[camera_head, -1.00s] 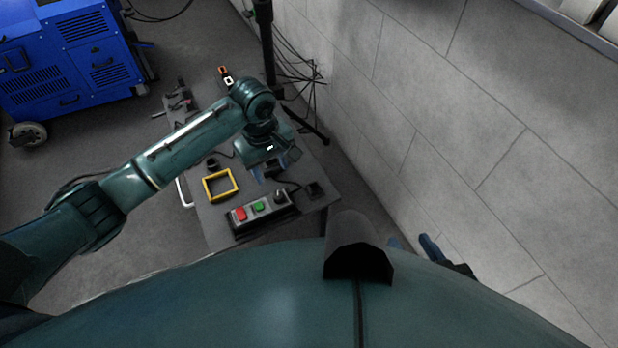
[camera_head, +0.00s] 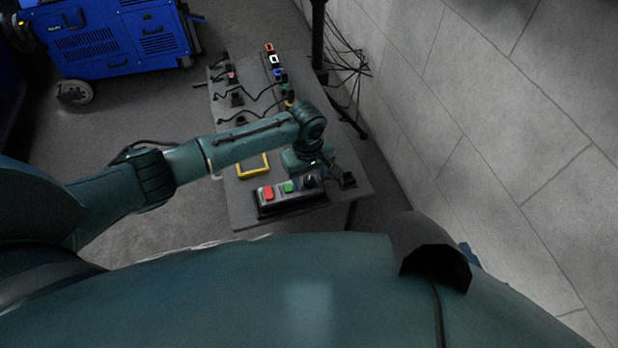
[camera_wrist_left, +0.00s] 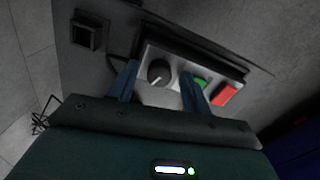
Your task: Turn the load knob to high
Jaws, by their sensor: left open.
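The load knob (camera_wrist_left: 159,71) is a dark round knob with a light mark, on the grey control box (camera_wrist_left: 182,62), beside a green button (camera_wrist_left: 200,83) and a red button (camera_wrist_left: 224,95). In the head view the knob (camera_head: 309,181) is at the box's right end. My left gripper (camera_wrist_left: 160,84) is open, with its blue fingers on either side of the knob in the wrist view. I see no clear contact. In the head view the left gripper (camera_head: 312,170) is over the knob end. Only a blue sliver of my right gripper (camera_head: 470,255) shows.
The control box stands on a dark table (camera_head: 245,213) near its front edge. A yellow frame (camera_head: 253,166) and a black block (camera_head: 347,179) are close by. Cables and small items lie farther back. A grey wall (camera_head: 480,120) is on the right; a blue machine (camera_head: 110,35) is behind.

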